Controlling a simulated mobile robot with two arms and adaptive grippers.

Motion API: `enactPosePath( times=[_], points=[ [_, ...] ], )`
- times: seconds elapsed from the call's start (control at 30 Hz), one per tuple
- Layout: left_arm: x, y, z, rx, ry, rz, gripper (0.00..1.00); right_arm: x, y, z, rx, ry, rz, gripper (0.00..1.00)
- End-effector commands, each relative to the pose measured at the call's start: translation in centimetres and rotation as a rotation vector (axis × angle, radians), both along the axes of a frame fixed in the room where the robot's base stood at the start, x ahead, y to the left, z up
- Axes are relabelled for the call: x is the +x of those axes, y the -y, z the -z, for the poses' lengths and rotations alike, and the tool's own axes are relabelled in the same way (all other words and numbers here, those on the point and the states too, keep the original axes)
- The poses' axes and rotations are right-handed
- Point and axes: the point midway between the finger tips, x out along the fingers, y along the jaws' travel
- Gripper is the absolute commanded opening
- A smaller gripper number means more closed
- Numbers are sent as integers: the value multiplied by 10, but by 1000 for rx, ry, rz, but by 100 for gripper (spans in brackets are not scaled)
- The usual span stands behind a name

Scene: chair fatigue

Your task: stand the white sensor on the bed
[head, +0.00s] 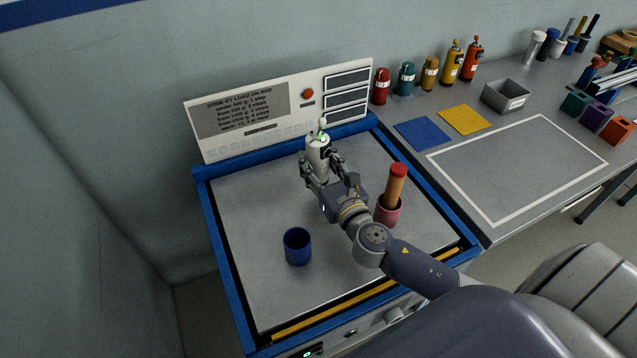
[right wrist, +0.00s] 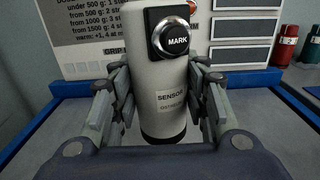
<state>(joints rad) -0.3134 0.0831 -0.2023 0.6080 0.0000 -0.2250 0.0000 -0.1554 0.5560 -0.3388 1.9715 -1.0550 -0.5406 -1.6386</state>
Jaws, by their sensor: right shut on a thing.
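The white sensor (head: 317,149) is a white cylinder with a black base band, a "SENSOR" label and a round MARK button. It shows large and upright in the right wrist view (right wrist: 158,82). My right gripper (head: 319,168) is shut on it, with fingers on both sides of its body. The sensor is over the back part of the bed (head: 240,235), a grey plate in a blue frame. I cannot tell whether its base touches the plate. My left gripper is not in view.
A blue cup (head: 297,246) stands on the bed at front left. A pink cup (head: 387,211) holding a brown, red-topped stick (head: 396,184) stands right of my gripper. A sign panel (head: 240,112) rises behind the bed. Several bottles and a grey bin (head: 506,96) are on the right-hand table.

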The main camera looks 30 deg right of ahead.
Motion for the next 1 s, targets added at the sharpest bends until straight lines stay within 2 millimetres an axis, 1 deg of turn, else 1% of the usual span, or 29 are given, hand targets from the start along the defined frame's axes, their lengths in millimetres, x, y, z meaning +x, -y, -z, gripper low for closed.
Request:
enactPosePath(
  times=[0.03, 0.17, 0.23, 0.33, 0.4, 0.5, 0.63, 0.77, 0.8, 0.83, 0.87, 1.0],
  points=[
    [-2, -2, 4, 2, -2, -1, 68, 0, 0, 7, 1, 2, 1, 14],
    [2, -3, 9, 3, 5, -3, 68, 0, 0, 19, 0, 1, 1, 14],
    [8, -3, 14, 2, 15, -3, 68, 0, 0, 31, -1, 0, 2, 14],
    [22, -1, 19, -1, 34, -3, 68, 0, 0, 43, 1, 1, 1, 14],
    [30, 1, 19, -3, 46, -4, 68, 0, 0, 47, -1, 1, 1, 14],
    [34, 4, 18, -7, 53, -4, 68, 0, 0, 46, -1, 2, 0, 14],
    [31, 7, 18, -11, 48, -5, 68, 0, 0, 46, -1, 2, 0, 14],
    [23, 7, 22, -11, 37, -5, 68, 0, 0, 50, 0, 2, 0, 14],
    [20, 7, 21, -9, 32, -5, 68, 0, 0, 49, 0, 1, 0, 48],
    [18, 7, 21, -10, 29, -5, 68, 0, 0, 49, 0, 1, 0, 55],
    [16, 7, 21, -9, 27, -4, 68, 0, 0, 49, 0, 1, 0, 62],
    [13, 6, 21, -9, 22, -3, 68, 0, 0, 49, 0, 1, 0, 62]
  ],
)
